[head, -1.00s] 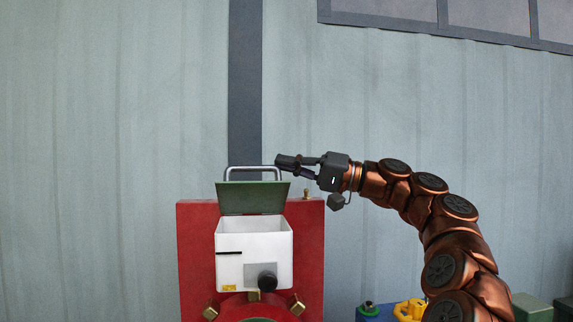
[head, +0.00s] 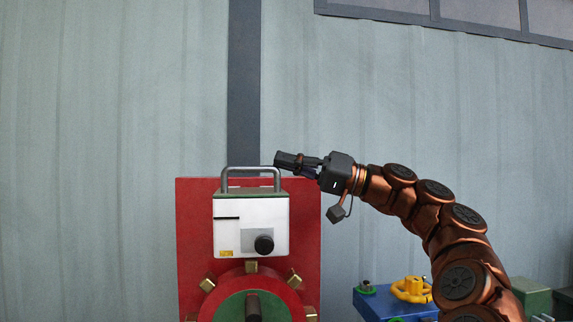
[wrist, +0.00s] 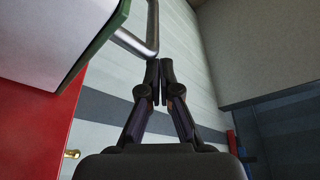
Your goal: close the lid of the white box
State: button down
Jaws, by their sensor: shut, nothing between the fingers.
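The white box (head: 235,240) stands against a red panel, with a dark slot and a round black knob on its front. Its green lid (head: 250,193) is seen almost edge-on, and looks down on the box top; a small gap cannot be ruled out. A metal handle (head: 252,170) rises above the lid. The wrist view shows the lid's green edge (wrist: 103,40) along the white box (wrist: 60,35), with the handle (wrist: 152,30) sticking out. My gripper (head: 277,160) is shut and empty at the handle's right end; contact is unclear. It also shows in the wrist view (wrist: 160,72).
The red panel (head: 195,230) surrounds the box. Below the box is a round red and green fixture (head: 230,300) with brass blocks. A blue box (head: 385,305) with a yellow valve wheel (head: 411,289) stands at lower right. Open space lies left of the panel.

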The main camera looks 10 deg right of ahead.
jog(key=shift+a+f, duration=0.1)
jog(key=shift+f, duration=0.25)
dwell(0.3)
jog(key=v, duration=1.2)
jog(key=shift+r, duration=0.2)
jog(key=shift+s, duration=0.15)
